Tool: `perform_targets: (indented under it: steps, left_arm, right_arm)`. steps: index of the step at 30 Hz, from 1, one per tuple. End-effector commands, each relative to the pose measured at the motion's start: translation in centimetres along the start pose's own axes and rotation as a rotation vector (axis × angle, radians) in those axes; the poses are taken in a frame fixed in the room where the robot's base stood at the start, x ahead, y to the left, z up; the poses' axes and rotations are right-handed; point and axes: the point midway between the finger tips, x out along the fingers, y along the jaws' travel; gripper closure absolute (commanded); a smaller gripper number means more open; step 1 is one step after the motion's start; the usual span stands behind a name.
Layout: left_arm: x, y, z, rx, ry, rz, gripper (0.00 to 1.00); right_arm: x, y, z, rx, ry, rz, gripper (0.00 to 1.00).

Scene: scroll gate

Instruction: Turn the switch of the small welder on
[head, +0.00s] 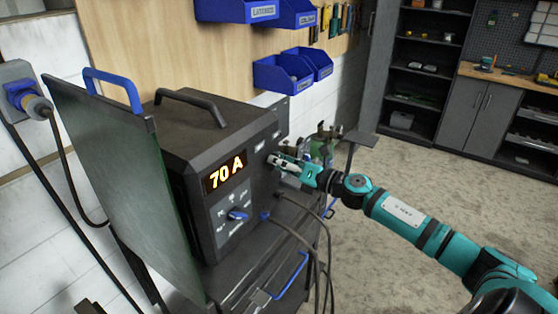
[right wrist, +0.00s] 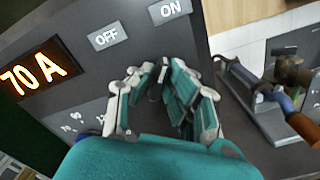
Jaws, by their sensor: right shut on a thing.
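The small welder (head: 185,135) is a dark box with a black top handle, standing on a cart. Its orange display (head: 225,173) reads 70 A and is lit; it also shows in the right wrist view (right wrist: 37,70). The OFF label (right wrist: 107,36) and the ON label (right wrist: 170,10) are on the front panel. My right gripper (head: 276,160) is at the panel's right side, its fingers closed around the dark switch (right wrist: 155,92) just below the labels. The fingers hide most of the switch, so its position cannot be told. My left gripper is out of view.
A dark green panel (head: 125,180) stands left of the welder. A blue knob (head: 238,214) and cables are on the welder's lower front. A vise-like tool (head: 322,148) stands behind my gripper. The floor (head: 400,270) to the right is open.

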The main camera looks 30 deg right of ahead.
Motion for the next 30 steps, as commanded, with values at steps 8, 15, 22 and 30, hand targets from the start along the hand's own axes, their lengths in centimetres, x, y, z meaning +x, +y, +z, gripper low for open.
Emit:
perform_targets:
  steps: [8, 15, 22, 30]
  left_arm:
    - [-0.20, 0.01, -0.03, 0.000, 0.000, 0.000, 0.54]
    - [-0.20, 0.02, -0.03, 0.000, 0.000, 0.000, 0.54]
    - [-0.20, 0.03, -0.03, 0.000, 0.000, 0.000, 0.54]
    - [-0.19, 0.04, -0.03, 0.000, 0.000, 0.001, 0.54]
  right_arm:
    - [0.00, -0.03, 0.11, 0.057, -0.002, 0.000, 1.00]
    - [0.01, -0.04, 0.11, 0.063, -0.003, 0.000, 1.00]
    - [0.01, -0.04, 0.12, 0.062, -0.003, 0.000, 0.78]
    - [0.00, -0.04, 0.06, 0.061, -0.002, 0.000, 0.64]
